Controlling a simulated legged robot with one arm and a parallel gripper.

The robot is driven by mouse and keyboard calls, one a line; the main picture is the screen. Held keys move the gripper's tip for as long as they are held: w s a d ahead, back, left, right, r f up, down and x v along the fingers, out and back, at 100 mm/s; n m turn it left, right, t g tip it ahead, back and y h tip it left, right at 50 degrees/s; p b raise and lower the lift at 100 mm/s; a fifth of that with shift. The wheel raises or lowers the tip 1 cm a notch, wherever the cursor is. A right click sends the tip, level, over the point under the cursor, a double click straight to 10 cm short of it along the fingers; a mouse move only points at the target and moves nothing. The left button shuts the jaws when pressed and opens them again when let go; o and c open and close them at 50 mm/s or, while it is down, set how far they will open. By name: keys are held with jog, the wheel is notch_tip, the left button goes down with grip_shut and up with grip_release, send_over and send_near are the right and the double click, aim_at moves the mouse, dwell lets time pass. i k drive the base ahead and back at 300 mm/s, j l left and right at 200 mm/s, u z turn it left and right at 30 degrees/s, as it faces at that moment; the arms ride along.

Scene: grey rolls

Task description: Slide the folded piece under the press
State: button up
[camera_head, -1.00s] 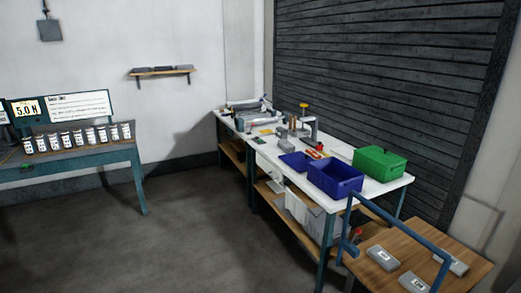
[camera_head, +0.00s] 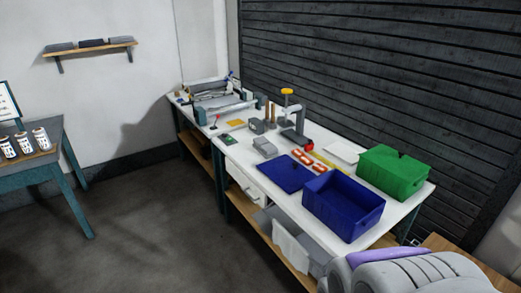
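The press (camera_head: 296,122) stands on the white workbench (camera_head: 318,230) toward the back wall; it is a grey frame with a yellow knob on top and a red part low at its right. I cannot tell for sure which thing is the folded piece. A small white flat piece (camera_head: 342,152) lies to the right of the press, and a grey block (camera_head: 265,146) lies to its left front. A large grey and purple rounded shape at the bottom right looks like part of my own arm; my gripper's fingers do not show.
The left table (camera_head: 62,163) holds white cups. The floor (camera_head: 150,225) between is clear.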

aim_at(268, 150)
jog(key=i+j+u, duration=0.1)
jog(key=i+u, duration=0.15)
jog(key=i, duration=0.45)
jog(key=i+u, duration=0.3)
jog(key=i, duration=0.4)
jog(key=i+l+u, duration=0.25)
jog(key=i, duration=0.4)
